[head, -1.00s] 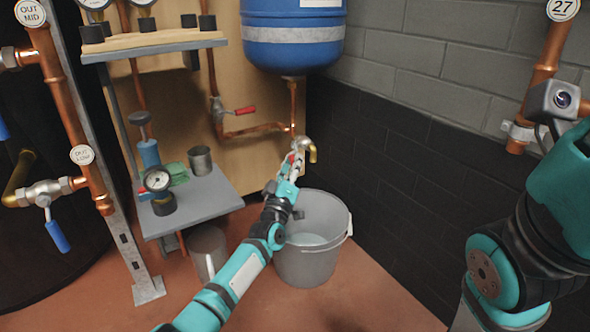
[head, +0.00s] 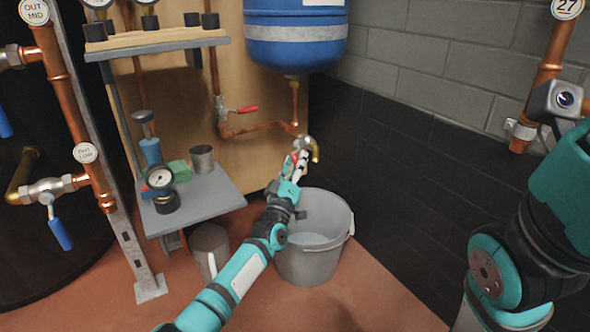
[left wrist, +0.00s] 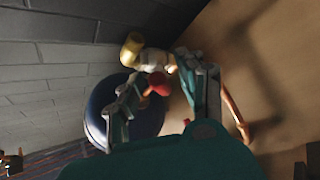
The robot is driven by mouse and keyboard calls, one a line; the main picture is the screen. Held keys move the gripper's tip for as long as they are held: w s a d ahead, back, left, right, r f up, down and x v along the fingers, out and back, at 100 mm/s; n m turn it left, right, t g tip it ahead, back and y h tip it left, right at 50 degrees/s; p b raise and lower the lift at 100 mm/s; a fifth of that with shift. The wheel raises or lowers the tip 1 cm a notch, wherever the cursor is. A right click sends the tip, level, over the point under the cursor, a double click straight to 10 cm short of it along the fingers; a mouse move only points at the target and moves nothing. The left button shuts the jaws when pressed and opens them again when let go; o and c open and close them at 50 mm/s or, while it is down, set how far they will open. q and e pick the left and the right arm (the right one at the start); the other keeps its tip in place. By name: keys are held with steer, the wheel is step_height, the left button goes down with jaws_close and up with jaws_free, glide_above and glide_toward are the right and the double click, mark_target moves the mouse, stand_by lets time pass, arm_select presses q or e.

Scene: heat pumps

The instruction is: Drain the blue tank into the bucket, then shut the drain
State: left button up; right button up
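The blue tank (head: 294,36) hangs on the wall at the top of the head view. A copper pipe runs down from it to the drain tap, whose brass spout (head: 315,153) points down over the grey bucket (head: 312,267). The bucket stands on the floor with a pale, water-like surface inside. My left gripper (head: 299,157) is at the tap. In the left wrist view its fingers (left wrist: 160,72) are apart, with the tap's red handle (left wrist: 159,86) between them; contact is unclear. The brass spout (left wrist: 132,48) lies beyond. No stream shows. My right gripper is out of view.
A second red-handled valve (head: 240,110) sits on the pipe to the left. A grey shelf (head: 205,200) left of the bucket holds a gauge (head: 160,182) and a metal cup (head: 202,159). A dark wall stands close on the right. Floor in front is clear.

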arm_select(q)
steer(key=v, duration=0.7)
steer(key=shift+s+f, duration=0.1)
steer(key=shift+s, duration=0.05)
